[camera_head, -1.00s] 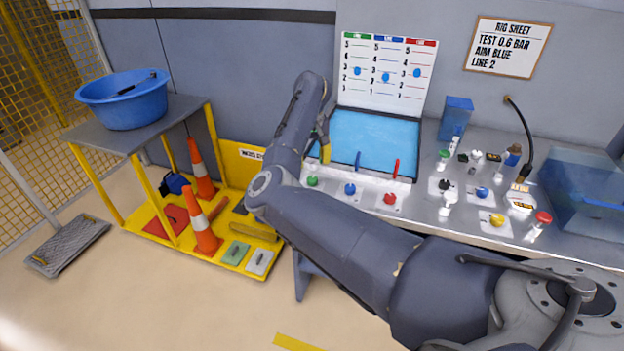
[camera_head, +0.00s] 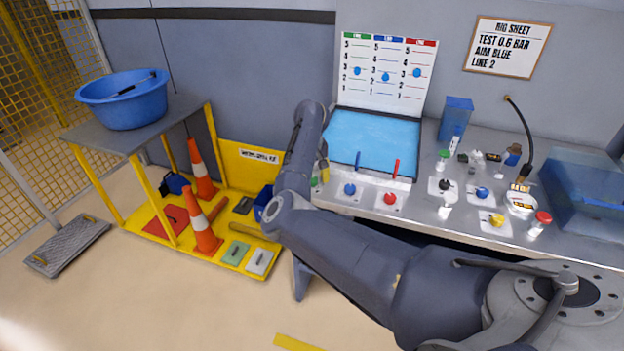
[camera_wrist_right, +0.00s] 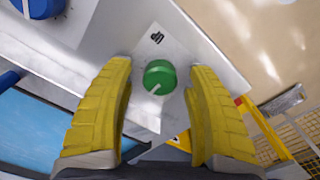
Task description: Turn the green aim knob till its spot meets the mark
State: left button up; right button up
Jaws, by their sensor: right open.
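The green knob (camera_wrist_right: 160,77) sits on a white plate (camera_wrist_right: 175,45), with a pale pointer line on its top. The chart board (camera_head: 388,72) has green, blue and red columns, with one blue spot in each. The spot (camera_head: 357,71) under green lies near the 3. My left gripper is out of view.
The blue knob (camera_head: 350,189) and red knob (camera_head: 390,198) stand right of the green one. Behind them is a blue tank (camera_head: 375,135) with blue and red sticks at its front edge. Bottles and further knobs crowd the bench's right side.

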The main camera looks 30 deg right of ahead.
jog(key=shift+c, duration=0.5)
grip_shut()
jog(key=shift+n, duration=2.3)
jog(key=shift+o, duration=0.5)
grip_release()
notch_tip(320, 180, up, 12)
